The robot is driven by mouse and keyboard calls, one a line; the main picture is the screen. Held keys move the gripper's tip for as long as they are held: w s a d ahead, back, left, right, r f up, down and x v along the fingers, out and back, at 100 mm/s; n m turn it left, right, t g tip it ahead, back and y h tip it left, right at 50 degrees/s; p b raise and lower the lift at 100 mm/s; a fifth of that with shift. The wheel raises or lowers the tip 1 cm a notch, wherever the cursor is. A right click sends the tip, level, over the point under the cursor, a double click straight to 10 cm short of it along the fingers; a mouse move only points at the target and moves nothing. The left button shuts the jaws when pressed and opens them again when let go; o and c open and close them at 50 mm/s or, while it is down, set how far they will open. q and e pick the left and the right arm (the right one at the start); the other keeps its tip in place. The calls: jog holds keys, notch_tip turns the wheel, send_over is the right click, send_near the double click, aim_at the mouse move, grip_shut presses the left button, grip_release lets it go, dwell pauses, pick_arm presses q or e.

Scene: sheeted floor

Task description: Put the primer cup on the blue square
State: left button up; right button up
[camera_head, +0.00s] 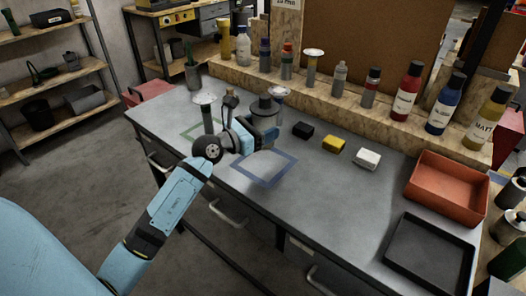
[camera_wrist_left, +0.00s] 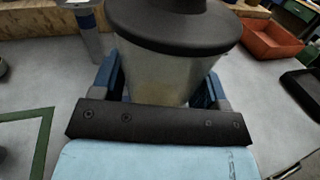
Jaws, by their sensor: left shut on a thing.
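My left gripper (camera_head: 268,132) is shut on a cup with a dark lid (camera_head: 264,106). In the left wrist view the same cup (camera_wrist_left: 165,75) stands between the two blue fingers, with a pale metallic body under a wide black lid. It looks upright. Its lower part is hidden by the gripper, so I cannot tell whether it touches the table. I see no label that names it as primer. The blue square (camera_head: 282,173) is an outline on the grey bench top, nearer to me than the cup. Its inside is empty, and my gripper hangs by its far edge.
A green outline (camera_head: 187,137) lies left of my gripper. Pale-topped stands (camera_head: 204,98) are close by. Black (camera_head: 303,130), yellow (camera_head: 334,144) and white (camera_head: 367,159) blocks lie to the right. Bottles line the back ledge. A red tray (camera_head: 447,205) and a black tray (camera_head: 428,262) fill the right end.

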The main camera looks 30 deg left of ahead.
pick_arm(q)
notch_tip(320, 180, down, 7)
jog(key=shift+r+b, duration=0.1)
jog(key=shift+b, duration=0.95)
pick_arm(e)
jog(key=shift+a+f, duration=0.15)
jog(key=shift+f, duration=0.35)
pick_arm(q)
jog(key=o, duration=0.9)
